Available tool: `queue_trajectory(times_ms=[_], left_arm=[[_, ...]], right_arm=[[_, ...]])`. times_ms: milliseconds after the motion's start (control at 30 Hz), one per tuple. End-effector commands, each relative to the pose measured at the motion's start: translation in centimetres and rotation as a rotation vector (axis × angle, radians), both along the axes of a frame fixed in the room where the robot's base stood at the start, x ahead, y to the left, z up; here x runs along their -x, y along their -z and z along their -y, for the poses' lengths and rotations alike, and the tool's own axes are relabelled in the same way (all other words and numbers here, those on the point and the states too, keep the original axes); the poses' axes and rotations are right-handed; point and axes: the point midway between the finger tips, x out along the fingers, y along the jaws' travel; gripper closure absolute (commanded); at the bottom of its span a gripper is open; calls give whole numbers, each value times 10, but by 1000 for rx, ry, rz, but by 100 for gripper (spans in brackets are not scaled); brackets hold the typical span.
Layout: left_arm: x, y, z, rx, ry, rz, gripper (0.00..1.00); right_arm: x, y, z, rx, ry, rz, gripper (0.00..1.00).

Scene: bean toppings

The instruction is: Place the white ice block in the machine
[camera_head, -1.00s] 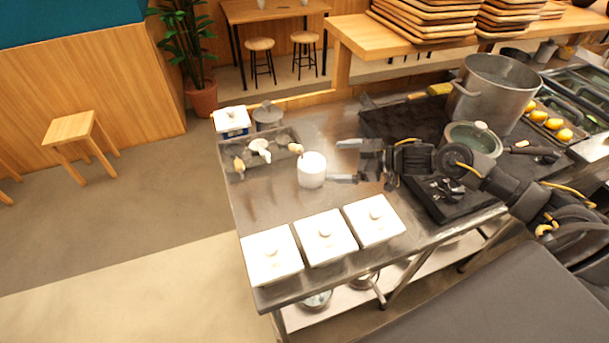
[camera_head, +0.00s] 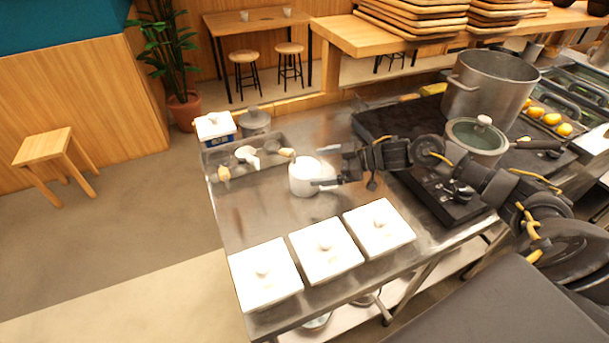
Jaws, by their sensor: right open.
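A white round block (camera_head: 301,180), likely the ice block, stands upright on the steel counter (camera_head: 250,215) in the head view. My right gripper (camera_head: 321,168) is open at its right side. One finger shows in front of the block and the other reaches toward its far side. I cannot tell whether the fingers touch it. My left gripper is not in view. I cannot make out a machine for the ice.
A tray with utensils (camera_head: 240,170) lies behind and left of the block. A lidded pot (camera_head: 474,142) and a tall pot (camera_head: 490,85) stand at right.

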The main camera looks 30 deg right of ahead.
Motion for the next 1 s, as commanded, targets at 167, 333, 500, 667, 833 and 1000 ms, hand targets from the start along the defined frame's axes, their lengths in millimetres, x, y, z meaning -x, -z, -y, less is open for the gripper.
queue_trajectory(times_ms=[167, 333, 500, 667, 833, 1000], left_arm=[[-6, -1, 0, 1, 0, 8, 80], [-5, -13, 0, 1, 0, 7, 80], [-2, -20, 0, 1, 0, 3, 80], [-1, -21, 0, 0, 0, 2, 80], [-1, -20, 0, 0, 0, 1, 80], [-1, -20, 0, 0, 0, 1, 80]], right_arm=[[-2, 1, -3, 2, -1, 1, 0], [-11, 2, -20, -2, -2, -1, 0], [-23, 11, -39, -2, -1, 0, 0], [-28, 16, -45, 2, 0, 1, 0], [-28, 17, -45, 2, -1, 1, 0], [-28, 17, -45, 2, -1, 1, 20]])
